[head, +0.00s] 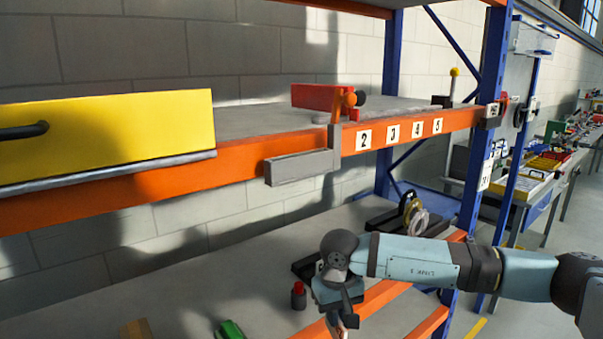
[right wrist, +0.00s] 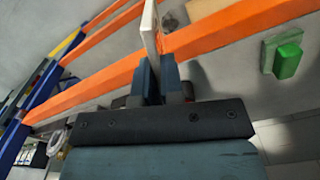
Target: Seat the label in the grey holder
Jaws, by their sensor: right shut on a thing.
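The grey holder (head: 300,167) is a long grey channel on the front of the orange shelf beam, with an upright grey part at its right end. My right gripper (head: 345,318) is below the holder and slightly to its right, apart from it, in front of the lower shelf. It is shut on the label (right wrist: 151,28), a thin white plate standing out from between the fingers (right wrist: 158,75) in the right wrist view. In the head view the label is mostly hidden by the gripper. My left gripper is out of view.
A yellow panel (head: 105,135) with a black handle is left of the holder. An orange-red clamp-like thing (head: 325,98) sits above the holder. Number plates (head: 392,132) line the beam to its right. The lower shelf holds a red-topped item (head: 298,295) and a green block (head: 229,330).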

